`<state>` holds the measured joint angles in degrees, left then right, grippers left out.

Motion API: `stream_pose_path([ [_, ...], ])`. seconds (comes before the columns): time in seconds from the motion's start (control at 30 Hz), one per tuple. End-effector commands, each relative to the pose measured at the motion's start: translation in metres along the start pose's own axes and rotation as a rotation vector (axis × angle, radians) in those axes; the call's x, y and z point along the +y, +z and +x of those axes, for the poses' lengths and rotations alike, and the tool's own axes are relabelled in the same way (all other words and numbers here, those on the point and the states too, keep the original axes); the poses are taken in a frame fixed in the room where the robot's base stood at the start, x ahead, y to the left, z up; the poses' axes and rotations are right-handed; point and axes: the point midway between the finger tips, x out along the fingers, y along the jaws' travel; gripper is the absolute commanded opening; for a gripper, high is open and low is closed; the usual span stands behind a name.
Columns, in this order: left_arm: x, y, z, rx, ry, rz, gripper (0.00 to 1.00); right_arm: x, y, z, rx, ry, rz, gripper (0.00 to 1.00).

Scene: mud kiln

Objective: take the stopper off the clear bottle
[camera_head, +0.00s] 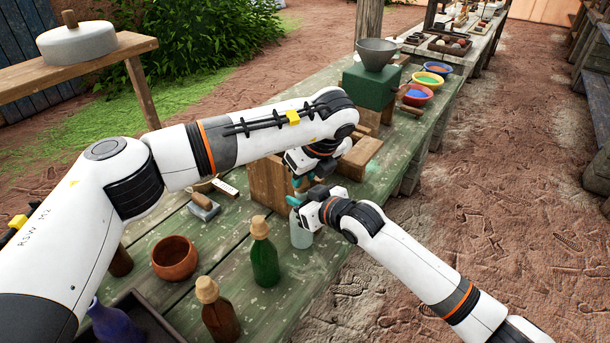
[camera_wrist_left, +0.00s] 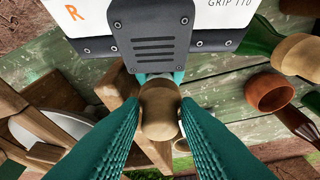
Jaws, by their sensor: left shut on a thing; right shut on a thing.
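The clear bottle (camera_head: 301,236) stands on the green worn table, pale and see-through, its upper part hidden behind my right gripper. My right gripper (camera_head: 296,202) comes in from the right and is shut on the bottle's upper part. My left gripper (camera_head: 299,182) is just above it. In the left wrist view, the left gripper's teal fingers (camera_wrist_left: 158,122) are shut on the rounded wooden stopper (camera_wrist_left: 158,106). Whether the stopper still sits in the bottle's neck is hidden.
A green bottle (camera_head: 265,262) and a brown bottle (camera_head: 220,312), both stoppered, stand left of the clear bottle. A brown bowl (camera_head: 174,259) and a blue bottle (camera_head: 112,322) are further left. Wooden blocks (camera_head: 361,157) and a green box with a grey funnel (camera_head: 376,54) stand behind.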

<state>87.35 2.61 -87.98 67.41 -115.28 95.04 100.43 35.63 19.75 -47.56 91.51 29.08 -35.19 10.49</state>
Motion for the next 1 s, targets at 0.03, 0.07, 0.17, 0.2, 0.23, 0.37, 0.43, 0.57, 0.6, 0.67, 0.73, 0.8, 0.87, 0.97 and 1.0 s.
stream_pose_path([
  [0.03,0.0,0.0,0.0,0.0,0.0,0.0,0.02,0.0,0.0,0.0,0.0,0.0,0.0,0.0],
  [0.07,0.0,0.0,0.0,0.0,0.0,0.0,0.02,0.0,0.0,0.0,0.0,0.0,0.0,0.0],
  [0.17,0.0,-0.001,-0.001,0.0,0.0,0.0,0.02,0.0,0.0,0.0,0.0,0.0,0.0,0.0],
  [0.2,0.0,-0.001,-0.002,0.0,0.0,-0.001,0.02,0.0,0.0,0.0,0.0,0.0,0.0,0.0],
  [0.23,0.0,-0.002,-0.004,0.001,0.001,-0.001,0.02,0.0,0.0,0.0,0.0,0.0,0.0,0.0],
  [0.37,0.0,-0.007,-0.017,0.002,0.001,-0.002,0.02,0.0,0.0,0.0,0.0,0.0,0.0,0.0],
  [0.43,0.0,-0.011,-0.025,0.001,0.002,-0.002,0.02,0.0,0.0,0.0,0.0,0.0,0.0,0.0],
  [0.57,0.0,-0.015,-0.036,0.001,0.0,-0.001,0.02,0.0,0.0,0.0,0.0,0.0,0.0,0.0],
  [0.6,0.0,-0.016,-0.037,0.001,-0.001,-0.001,0.02,0.0,0.0,0.0,0.0,0.0,0.0,0.0],
  [0.67,0.0,-0.015,-0.037,0.0,-0.001,0.0,0.02,0.0,0.0,0.0,0.0,0.0,0.0,0.0],
  [0.73,0.0,-0.015,-0.037,0.0,-0.001,0.0,0.02,0.0,0.0,0.0,0.0,0.0,0.0,0.0],
  [0.8,0.0,-0.015,-0.037,0.0,-0.001,0.0,0.02,0.0,0.0,0.0,0.0,0.0,0.0,0.3],
  [0.87,0.0,-0.015,-0.037,0.0,-0.001,0.0,0.02,0.0,0.0,0.0,0.0,0.0,0.0,0.4],
  [0.97,0.0,-0.015,-0.037,0.0,0.0,0.0,0.02,0.0,0.0,0.0,0.0,0.0,0.0,0.51],
  [1.0,0.0,-0.015,-0.037,0.0,0.0,0.0,0.02,-0.001,0.0,0.0,0.0,-0.001,0.0,0.51],
])
